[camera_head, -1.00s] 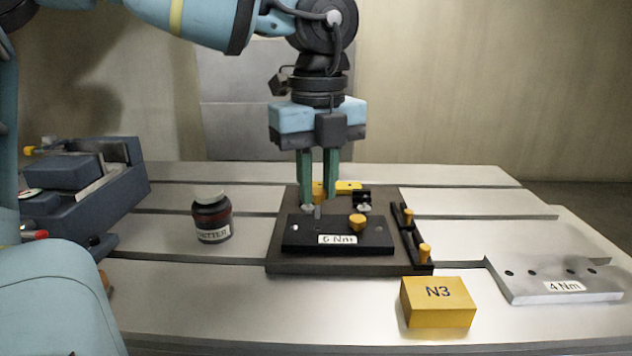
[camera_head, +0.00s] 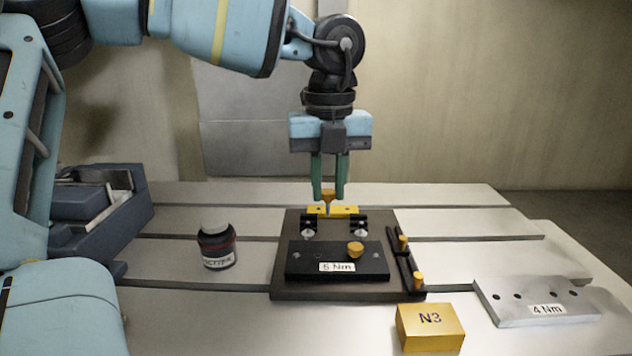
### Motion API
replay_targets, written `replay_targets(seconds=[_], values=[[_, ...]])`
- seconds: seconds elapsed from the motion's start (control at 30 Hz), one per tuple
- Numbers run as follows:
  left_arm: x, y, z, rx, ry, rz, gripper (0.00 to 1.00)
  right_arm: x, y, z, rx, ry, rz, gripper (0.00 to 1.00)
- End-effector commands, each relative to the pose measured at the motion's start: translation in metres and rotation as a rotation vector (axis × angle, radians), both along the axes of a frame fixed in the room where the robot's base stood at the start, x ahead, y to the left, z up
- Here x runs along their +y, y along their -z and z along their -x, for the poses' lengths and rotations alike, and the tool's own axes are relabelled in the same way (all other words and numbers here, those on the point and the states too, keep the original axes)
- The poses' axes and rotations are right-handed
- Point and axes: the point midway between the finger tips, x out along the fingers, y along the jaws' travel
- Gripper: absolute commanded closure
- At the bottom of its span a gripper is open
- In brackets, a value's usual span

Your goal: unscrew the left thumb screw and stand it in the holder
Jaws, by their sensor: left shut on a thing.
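My left gripper (camera_head: 328,193) is shut on a yellow-headed thumb screw (camera_head: 328,196), held upright with its thin shank pointing down. It is at the yellow slotted bar (camera_head: 346,210), which looks like the holder, at the back of the dark base. The shank overlaps the middle of the bar; I cannot tell whether it sits in a slot or in front of it. My right gripper is not in view.
Two black brackets with silver knobs (camera_head: 362,232) stand between bar and plate. A black rail with yellow knobs (camera_head: 403,241) borders the base.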

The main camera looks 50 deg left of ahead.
Motion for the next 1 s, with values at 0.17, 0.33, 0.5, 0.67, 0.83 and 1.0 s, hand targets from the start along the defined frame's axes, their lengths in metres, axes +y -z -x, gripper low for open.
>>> replay_targets(seconds=[0.17,0.33,0.5,0.67,0.83,1.0], values=[[0.029,-0.014,-0.027,-0.005,0.256,0.008,1.0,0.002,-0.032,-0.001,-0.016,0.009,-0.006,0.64],[0.058,-0.016,-0.044,-0.006,0.462,0.004,1.0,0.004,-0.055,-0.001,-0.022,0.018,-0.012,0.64],[0.081,-0.016,-0.052,-0.003,0.595,-0.001,1.0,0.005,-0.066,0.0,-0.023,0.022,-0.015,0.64],[0.091,-0.014,-0.054,0.0,0.65,-0.003,1.0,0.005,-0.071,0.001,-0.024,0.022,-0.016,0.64],[0.093,-0.012,-0.055,0.003,0.66,-0.003,1.0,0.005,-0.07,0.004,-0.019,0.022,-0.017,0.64],[0.092,-0.009,-0.054,0.003,0.659,-0.003,1.0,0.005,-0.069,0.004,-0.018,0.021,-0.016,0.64]])
